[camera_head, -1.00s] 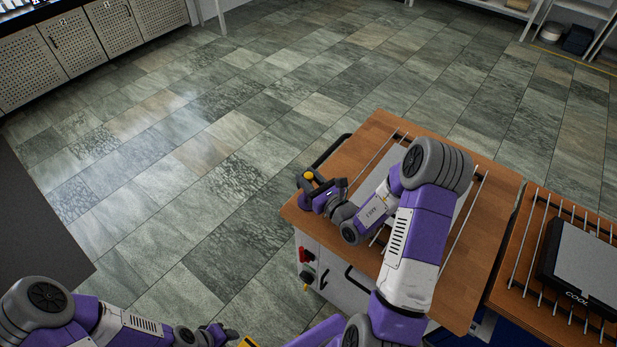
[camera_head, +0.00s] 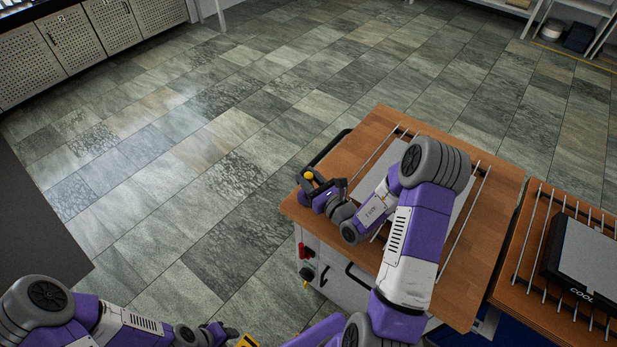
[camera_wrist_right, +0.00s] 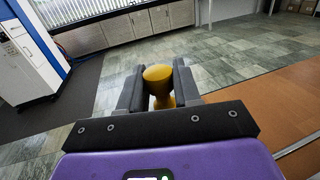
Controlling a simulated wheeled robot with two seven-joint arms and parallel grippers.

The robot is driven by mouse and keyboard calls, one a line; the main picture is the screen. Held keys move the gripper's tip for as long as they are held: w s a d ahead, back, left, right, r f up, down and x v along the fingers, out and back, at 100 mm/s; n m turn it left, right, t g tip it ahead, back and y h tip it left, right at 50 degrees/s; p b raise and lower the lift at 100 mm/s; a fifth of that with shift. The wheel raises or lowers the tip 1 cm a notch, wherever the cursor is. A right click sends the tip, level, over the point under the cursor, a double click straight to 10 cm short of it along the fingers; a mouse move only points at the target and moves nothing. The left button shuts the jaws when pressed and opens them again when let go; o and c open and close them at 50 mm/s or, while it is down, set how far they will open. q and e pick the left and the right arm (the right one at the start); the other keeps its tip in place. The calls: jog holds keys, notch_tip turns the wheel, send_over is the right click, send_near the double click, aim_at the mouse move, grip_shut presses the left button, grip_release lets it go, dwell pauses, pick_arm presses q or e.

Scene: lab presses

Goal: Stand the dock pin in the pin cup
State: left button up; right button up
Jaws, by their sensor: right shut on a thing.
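The dock pin is yellow with a rounded head (camera_wrist_right: 158,74). In the right wrist view it stands between the two dark fingers of my right gripper (camera_wrist_right: 159,88), which is shut on it. In the head view the yellow head (camera_head: 309,175) shows at my right gripper (camera_head: 318,192), over the left corner of the wooden bench top (camera_head: 455,290). The pin's lower end is hidden. My left gripper (camera_head: 222,333) is low at the bottom edge, away from the bench; its fingers are too small to read. I cannot make out the pin cup in either view.
Metal rails (camera_head: 467,215) and a grey plate lie on the bench top under my right arm. A black handle bar (camera_head: 330,148) runs along its left edge. A second bench with rails and a black-framed plate (camera_head: 585,262) stands at right. Open tiled floor (camera_head: 190,200) lies left.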

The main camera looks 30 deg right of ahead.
jog(key=shift+f, duration=0.2)
jog(key=o, duration=1.1)
jog(key=shift+s, duration=0.1)
jog(key=s, duration=0.5)
jog(key=s+d, duration=0.1)
jog(key=s, duration=0.1)
jog(key=shift+s, duration=0.15)
